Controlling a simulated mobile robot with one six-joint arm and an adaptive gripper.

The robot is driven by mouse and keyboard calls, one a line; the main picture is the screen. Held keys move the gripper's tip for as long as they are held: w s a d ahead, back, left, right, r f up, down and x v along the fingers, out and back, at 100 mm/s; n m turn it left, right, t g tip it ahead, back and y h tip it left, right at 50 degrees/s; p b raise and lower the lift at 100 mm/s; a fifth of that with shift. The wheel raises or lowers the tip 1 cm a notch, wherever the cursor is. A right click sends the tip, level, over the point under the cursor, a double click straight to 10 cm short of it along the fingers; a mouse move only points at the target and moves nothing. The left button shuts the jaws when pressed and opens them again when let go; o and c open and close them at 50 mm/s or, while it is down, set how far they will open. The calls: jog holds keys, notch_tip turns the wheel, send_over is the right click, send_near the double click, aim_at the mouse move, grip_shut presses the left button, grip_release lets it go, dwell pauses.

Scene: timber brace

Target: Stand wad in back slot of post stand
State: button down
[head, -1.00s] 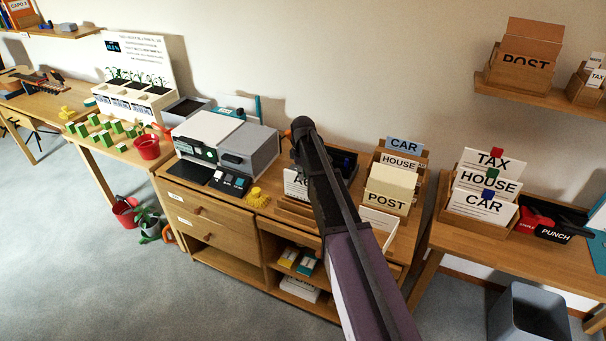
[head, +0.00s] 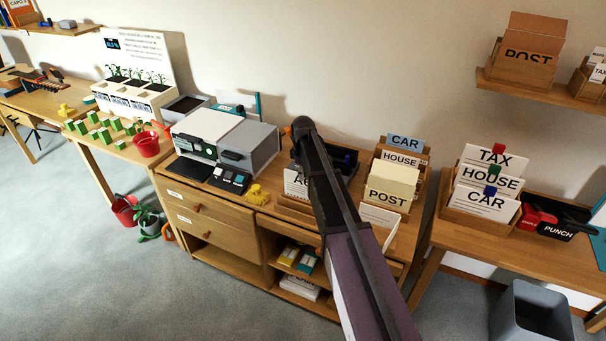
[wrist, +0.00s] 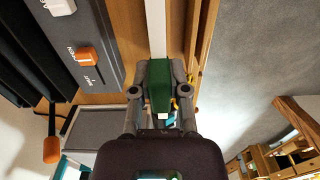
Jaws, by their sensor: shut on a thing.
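In the wrist view my gripper (wrist: 160,70) is shut on a dark green block-like piece (wrist: 159,88). A white strip (wrist: 158,25) runs up from it, perhaps the wad seen edge-on. My arm hides the gripper in the head view. On the desk right of my arm, a wooden stand (head: 424,166) holds CAR and HOUSE cards and a thick cream block (head: 393,178) above a POST label (head: 388,198). A white sheet (head: 380,217) leans in front of it. Another POST-labelled holder (head: 527,57) stands on the upper right shelf.
A grey machine (head: 248,150) stands on the desk left of my arm. A grey bin (head: 527,312) is on the floor. Open floor lies front left.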

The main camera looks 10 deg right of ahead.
jog(key=shift+f+b, duration=0.9)
jog(key=shift+f, duration=0.25)
jog(key=c, duration=0.5)
grip_release()
jog(key=shift+c, duration=0.2)
jog(key=o, duration=0.5)
jog(key=shift+c, duration=0.2)
jog(key=shift+r, duration=0.2)
